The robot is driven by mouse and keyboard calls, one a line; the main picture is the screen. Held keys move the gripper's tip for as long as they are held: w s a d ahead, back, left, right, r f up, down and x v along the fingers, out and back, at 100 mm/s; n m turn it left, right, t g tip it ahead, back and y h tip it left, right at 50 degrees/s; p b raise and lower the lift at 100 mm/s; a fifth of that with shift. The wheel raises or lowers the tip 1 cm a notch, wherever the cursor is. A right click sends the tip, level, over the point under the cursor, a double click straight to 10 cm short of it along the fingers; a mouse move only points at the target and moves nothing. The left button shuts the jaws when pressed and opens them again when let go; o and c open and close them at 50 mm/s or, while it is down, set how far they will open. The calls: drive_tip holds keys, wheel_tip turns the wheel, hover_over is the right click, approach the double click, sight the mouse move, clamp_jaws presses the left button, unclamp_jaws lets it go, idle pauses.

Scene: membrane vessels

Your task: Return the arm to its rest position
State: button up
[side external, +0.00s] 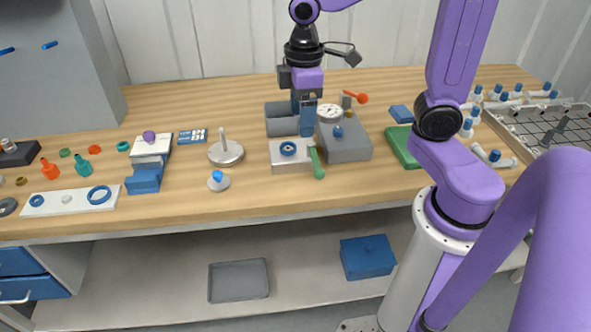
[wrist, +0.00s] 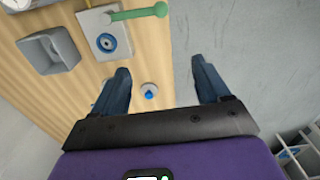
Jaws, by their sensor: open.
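My gripper (side external: 307,128) points down above the wooden bench in the side external view. It appears in front of the open grey box and beside the grey block; the exact gap is hard to tell. In the wrist view my gripper (wrist: 163,85) has its two blue fingers spread wide with nothing held between them. A small round piece with a blue top (wrist: 149,91) shows below, between the fingers, apart from both. My purple arm reaches in from the right.
The metal block with a blue ring (side external: 287,150) and green handle (side external: 316,163) stands near the gripper. The open grey box (side external: 281,111), grey block (side external: 346,150) and disc with an upright post (side external: 226,153) are close by. A rack (side external: 528,118) fills the right end.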

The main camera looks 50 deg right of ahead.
drive_tip(key=s+f+n, duration=0.3)
drive_tip(key=s, duration=1.3)
drive_tip(key=shift+s+a, duration=0.4)
